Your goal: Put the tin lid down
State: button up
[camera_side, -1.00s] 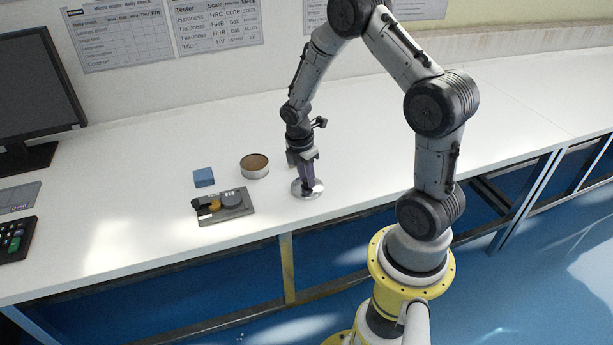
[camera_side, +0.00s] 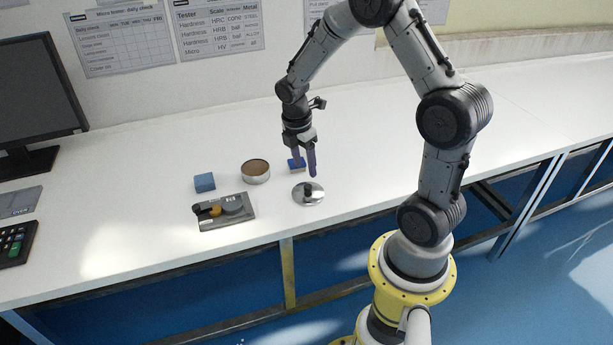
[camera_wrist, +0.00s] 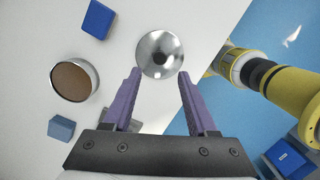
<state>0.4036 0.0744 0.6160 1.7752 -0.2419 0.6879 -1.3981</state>
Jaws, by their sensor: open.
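The tin lid (camera_side: 308,194) is a round, shiny metal disc with a dark knob in its middle. It lies flat on the white bench, near the front edge, and shows in the wrist view (camera_wrist: 160,54) beyond my fingertips. My gripper (camera_side: 305,171) is above the lid and apart from it, fingers pointing down. In the wrist view my gripper (camera_wrist: 160,77) has its two purple fingers spread with nothing between them. The open round tin (camera_side: 255,172), with brown contents, stands on the bench left of the lid; it also shows in the wrist view (camera_wrist: 74,80).
A blue block (camera_side: 204,182) sits left of the tin, and another blue block (camera_wrist: 97,19) lies behind my fingers in the side view. A grey tray (camera_side: 226,211) with small parts lies at the front left. A monitor (camera_side: 37,95) stands far left. Bench right of the lid is clear.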

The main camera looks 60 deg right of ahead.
jog(key=s+a+r+m+t, duration=0.1)
jog(key=a+r+m, duration=0.3)
jog(key=r, duration=0.7)
jog(key=s+a+r+m+t, duration=0.2)
jog(key=s+a+r+m, duration=0.2)
jog(key=s+a, duration=0.2)
jog(key=s+a+r+m+t+y, duration=0.1)
jog(key=s+a+r+m+t, duration=0.2)
jog(key=s+a, duration=0.4)
jog(key=s+r+m, duration=0.1)
jog(key=m, duration=0.1)
jog(key=shift+m+y, duration=0.3)
